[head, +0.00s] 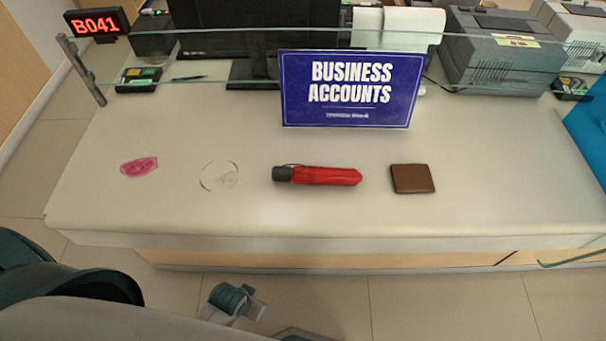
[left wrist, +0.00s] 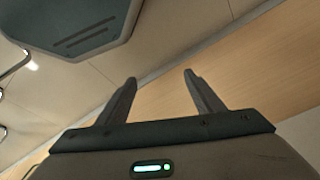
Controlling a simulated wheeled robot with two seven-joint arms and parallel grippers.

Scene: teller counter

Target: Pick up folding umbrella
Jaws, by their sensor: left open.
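The folding umbrella (head: 325,176) is red with a dark grey handle. It lies on the counter (head: 330,215) in the head view, handle to the left, between a clear round disc and a brown wallet. My left gripper shows in the left wrist view (left wrist: 160,95). Its two fingers are apart with nothing between them, and the umbrella is not in that view. In the head view parts of my own arm show at the lower left, below the counter's front edge and away from the umbrella. My right gripper is not in view.
A brown wallet (head: 412,178) lies right of the umbrella. A clear disc (head: 219,176) and a pink crumpled item (head: 139,167) lie left. Behind stands a blue sign (head: 349,88), with a glass screen above the counter. The counter in front of the umbrella is clear.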

